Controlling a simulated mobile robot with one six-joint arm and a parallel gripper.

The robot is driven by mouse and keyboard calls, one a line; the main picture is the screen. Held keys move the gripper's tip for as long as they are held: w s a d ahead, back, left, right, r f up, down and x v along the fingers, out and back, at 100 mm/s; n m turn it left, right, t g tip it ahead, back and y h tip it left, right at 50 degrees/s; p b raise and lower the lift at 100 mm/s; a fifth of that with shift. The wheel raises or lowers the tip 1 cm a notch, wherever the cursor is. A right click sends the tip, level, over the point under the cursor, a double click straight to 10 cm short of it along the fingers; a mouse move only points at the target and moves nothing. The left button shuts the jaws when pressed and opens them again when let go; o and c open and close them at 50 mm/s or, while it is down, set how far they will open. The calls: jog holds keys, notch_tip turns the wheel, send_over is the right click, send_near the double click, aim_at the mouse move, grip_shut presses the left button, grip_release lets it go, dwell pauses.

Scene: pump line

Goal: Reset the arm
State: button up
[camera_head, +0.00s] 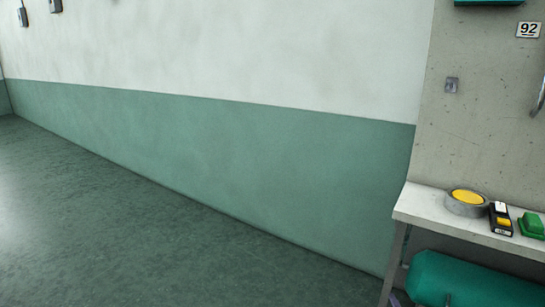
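My arm and gripper do not show in the head camera view. The view looks across an open floor (150,210) to a wall (230,150) that is white above and green below. I cannot see how the arm is posed or whether the gripper holds anything.
At the right, a pale bench (425,207) carries a round grey container with yellow inside (467,201), a black device (500,217) and a green object (532,224). A teal cylinder (465,283) lies beneath. A concrete pillar (480,120) stands behind. The floor at left is clear.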

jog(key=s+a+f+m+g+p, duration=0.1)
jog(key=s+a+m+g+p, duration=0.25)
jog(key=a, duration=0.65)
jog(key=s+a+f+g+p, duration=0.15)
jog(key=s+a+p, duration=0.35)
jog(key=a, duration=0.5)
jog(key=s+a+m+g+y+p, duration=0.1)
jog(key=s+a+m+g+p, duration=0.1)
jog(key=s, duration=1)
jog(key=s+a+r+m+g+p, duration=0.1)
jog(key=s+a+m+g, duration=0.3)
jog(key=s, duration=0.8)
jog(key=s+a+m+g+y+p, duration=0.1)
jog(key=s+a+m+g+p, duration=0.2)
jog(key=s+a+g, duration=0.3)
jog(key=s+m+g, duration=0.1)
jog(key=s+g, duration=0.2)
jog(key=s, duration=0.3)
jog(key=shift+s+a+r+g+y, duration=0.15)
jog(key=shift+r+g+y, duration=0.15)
